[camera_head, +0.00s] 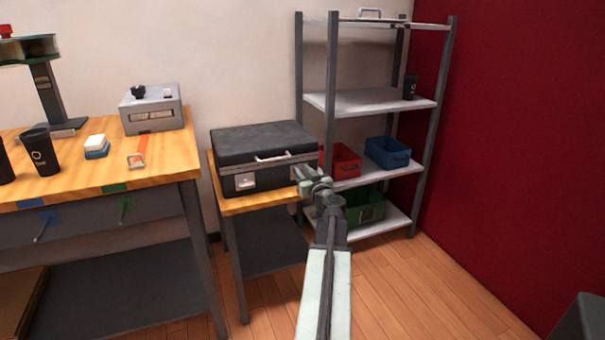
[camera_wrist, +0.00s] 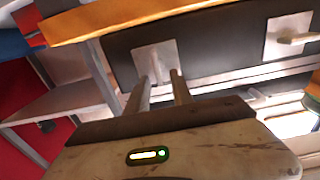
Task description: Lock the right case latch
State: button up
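The black case (camera_head: 265,142) sits on a small wooden-topped stand with its lid down. Its left latch (camera_head: 245,182) shows as a pale plate on the front. My gripper (camera_head: 308,178) is at the right end of the case front and covers much of the right latch area. In the wrist view, which looks upside down, the right latch (camera_wrist: 153,58) is a pale plate with a small lever, just beyond my gripper's fingertips (camera_wrist: 159,76). The fingers are apart with nothing visible between them; contact with the latch cannot be told. The left latch also shows there (camera_wrist: 288,38).
A metal shelf rack (camera_head: 331,90) with a red bin (camera_head: 346,160), blue bin (camera_head: 388,152) and green bin (camera_head: 367,207) stands close to the right. A wooden workbench (camera_head: 70,175) with cups and a grey box (camera_head: 152,110) is on the left.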

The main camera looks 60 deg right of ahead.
grip_shut()
jog(key=shift+a, duration=0.1)
jog(key=shift+m, duration=0.3)
jog(key=m, duration=0.3)
jog(key=shift+s+d, duration=0.1)
jog(key=shift+d, duration=0.3)
jog(key=m, duration=0.4)
jog(key=shift+s+d+f+m+b, duration=0.2)
jog(key=shift+d+f+m+b, duration=0.1)
jog(key=shift+m, duration=0.1)
jog(key=m, duration=0.5)
jog(key=shift+s+d+f+b, duration=0.1)
jog(key=shift+d+f+b, duration=0.05)
jog(key=shift+f+b, duration=0.25)
jog(key=shift+f+m, duration=0.15)
jog(key=shift+m, duration=0.95)
jog(key=shift+f+m, duration=0.1)
jog(key=shift+m, duration=1)
jog(key=shift+b, duration=0.3)
